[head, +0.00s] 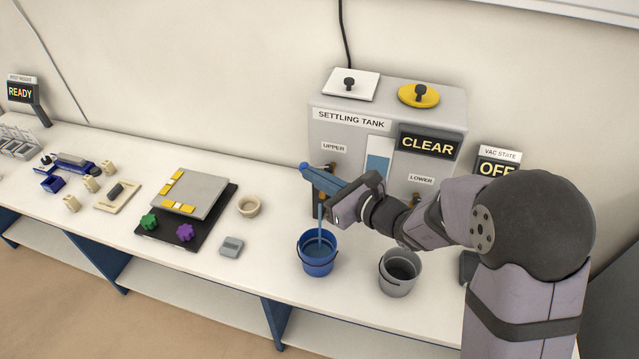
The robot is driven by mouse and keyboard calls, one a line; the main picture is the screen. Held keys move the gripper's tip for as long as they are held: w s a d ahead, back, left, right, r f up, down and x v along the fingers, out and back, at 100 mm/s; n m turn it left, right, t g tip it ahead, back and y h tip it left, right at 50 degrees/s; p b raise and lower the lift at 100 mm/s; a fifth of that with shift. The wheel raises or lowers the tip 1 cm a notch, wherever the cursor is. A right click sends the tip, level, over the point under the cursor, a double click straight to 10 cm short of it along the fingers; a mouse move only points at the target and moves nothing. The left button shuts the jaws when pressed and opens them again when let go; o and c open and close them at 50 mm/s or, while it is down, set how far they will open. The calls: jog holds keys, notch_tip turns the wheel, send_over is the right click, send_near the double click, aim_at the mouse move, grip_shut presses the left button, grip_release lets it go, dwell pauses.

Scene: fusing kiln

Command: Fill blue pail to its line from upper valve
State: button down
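The blue pail (318,268) stands upright on the bench in front of the settling tank (452,105). A blue stream (320,222) runs down from below the UPPER label into the pail, and blue liquid shows inside it. I cannot make out the fill line or the exact level. My gripper (333,207) is at the upper valve, just above and right of the pail.
A grey pail (396,288) stands right of the blue one, below the LOWER label (421,180). The tank sign (428,142) reads CLEAR.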

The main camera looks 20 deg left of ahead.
jog(key=shift+b+x, duration=0.75)
jog(key=shift+b, duration=0.3)
jog(key=shift+s+d+r, duration=0.1)
jog(key=shift+s+r, duration=0.05)
jog(key=s+d+r+b, duration=0.2)
jog(key=s+d+b, duration=0.3)
jog(key=s, duration=0.6)
jog(key=shift+d+r, duration=0.2)
jog(key=shift+d, duration=1)
jog(key=shift+s+b, duration=0.1)
jog(key=shift+b, duration=0.2)
